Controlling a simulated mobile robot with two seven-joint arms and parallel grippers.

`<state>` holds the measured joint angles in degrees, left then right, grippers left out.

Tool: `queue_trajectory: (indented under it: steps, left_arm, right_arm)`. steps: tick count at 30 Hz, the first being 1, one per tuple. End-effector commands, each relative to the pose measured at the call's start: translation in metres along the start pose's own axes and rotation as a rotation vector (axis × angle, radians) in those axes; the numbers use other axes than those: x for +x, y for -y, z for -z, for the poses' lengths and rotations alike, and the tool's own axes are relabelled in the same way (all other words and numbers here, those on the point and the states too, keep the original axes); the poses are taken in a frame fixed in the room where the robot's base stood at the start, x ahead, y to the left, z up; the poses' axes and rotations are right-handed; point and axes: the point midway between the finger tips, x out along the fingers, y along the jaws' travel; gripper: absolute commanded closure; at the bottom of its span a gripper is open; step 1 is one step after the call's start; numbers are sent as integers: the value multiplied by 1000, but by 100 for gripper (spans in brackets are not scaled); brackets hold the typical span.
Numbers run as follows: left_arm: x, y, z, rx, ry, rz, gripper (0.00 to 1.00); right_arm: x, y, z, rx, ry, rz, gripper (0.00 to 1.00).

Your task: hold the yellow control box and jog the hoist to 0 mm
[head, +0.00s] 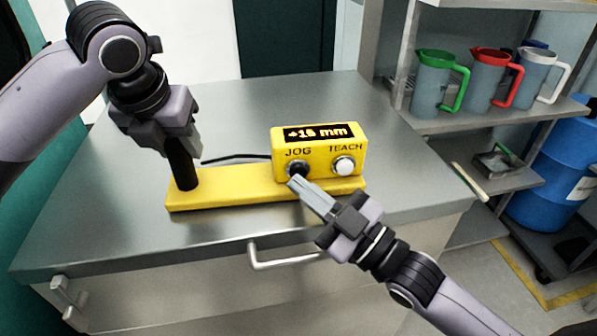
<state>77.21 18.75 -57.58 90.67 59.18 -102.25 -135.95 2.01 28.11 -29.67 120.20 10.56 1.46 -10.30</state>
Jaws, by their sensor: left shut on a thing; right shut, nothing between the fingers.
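The yellow control box (318,154) stands upright on a yellow base plate (230,188) on the metal bench. Its display (319,133) reads +15 mm, though the last digit is slightly blurred. Below it are a dark JOG button (301,167) and a white TEACH button (343,167). My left gripper (178,150) is shut on the black upright handle (183,168) at the plate's left end. My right gripper (294,183) is shut and empty, its fingertips at the lower edge of the JOG button and partly covering it. I cannot tell whether they touch it.
The metal bench top (240,110) is clear behind the box. A black cable (235,157) runs left from the box. A drawer handle (285,260) sticks out below the front edge. Shelves with green (432,85), red (484,80) and white-handled jugs (533,80) stand right, beside a blue drum (560,165).

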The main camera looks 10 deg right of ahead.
Motion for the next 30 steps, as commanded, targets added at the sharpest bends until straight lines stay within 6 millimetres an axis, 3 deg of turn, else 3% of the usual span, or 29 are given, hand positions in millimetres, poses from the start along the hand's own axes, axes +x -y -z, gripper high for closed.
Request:
queue_trajectory:
  steps: [1, 2, 18, 30]
  left_arm:
    - [0, 0, 0, -1, 2, 0, 85]
    - [0, 0, 0, -1, 2, 0, 85]
    - [0, 0, 0, 0, -1, 0, 86]
    - [1, 0, 1, 1, -3, 0, 86]
  right_arm:
    - [4, -12, -2, -45, 2, -19, 100]
    - [4, -12, -2, -44, 3, -19, 100]
    - [-30, 15, 20, -34, 4, -14, 100]
    - [-32, 18, 23, -29, 3, -12, 100]
